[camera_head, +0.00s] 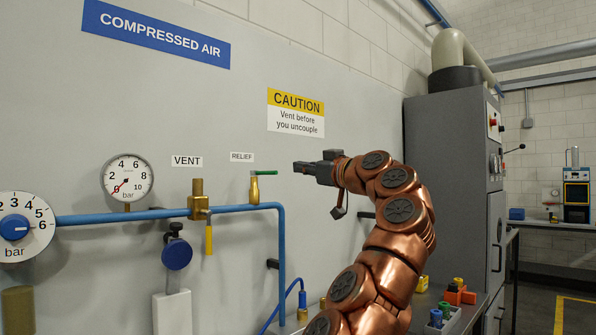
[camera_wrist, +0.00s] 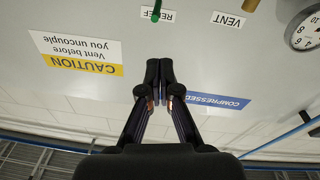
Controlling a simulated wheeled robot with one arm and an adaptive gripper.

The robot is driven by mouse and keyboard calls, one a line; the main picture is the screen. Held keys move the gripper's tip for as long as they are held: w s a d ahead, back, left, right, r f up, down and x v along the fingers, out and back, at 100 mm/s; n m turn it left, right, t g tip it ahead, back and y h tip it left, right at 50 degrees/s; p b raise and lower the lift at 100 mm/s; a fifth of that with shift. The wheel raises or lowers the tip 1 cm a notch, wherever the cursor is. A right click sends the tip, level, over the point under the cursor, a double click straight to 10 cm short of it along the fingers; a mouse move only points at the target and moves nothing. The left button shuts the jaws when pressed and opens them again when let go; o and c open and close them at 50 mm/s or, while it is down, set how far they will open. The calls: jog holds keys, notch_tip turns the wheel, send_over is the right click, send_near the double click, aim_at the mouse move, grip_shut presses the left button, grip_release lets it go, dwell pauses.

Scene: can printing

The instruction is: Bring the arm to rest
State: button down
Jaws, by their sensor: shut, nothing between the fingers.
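My gripper (camera_head: 300,165) is at the end of my copper-coloured arm, raised in front of the grey panel and pointing left. Its two fingers are shut with nothing between them; they also show closed together in the wrist view (camera_wrist: 159,75). The fingertips are a little to the right of the small brass relief fitting (camera_head: 254,190) with its green lever (camera_head: 265,172), and appear apart from it. In the wrist view the panel is upside down, with the green lever (camera_wrist: 156,12) at the top edge.
A blue pipe (camera_head: 150,215) runs along the panel, with a brass vent valve (camera_head: 197,200) and a round gauge (camera_head: 128,178). A blue knob (camera_head: 176,254) sits below. A grey cabinet (camera_head: 445,170) stands to the right. Coloured parts (camera_head: 458,293) lie on the bench at lower right.

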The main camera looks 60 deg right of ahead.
jog(key=shift+w, duration=0.1)
dwell(0.5)
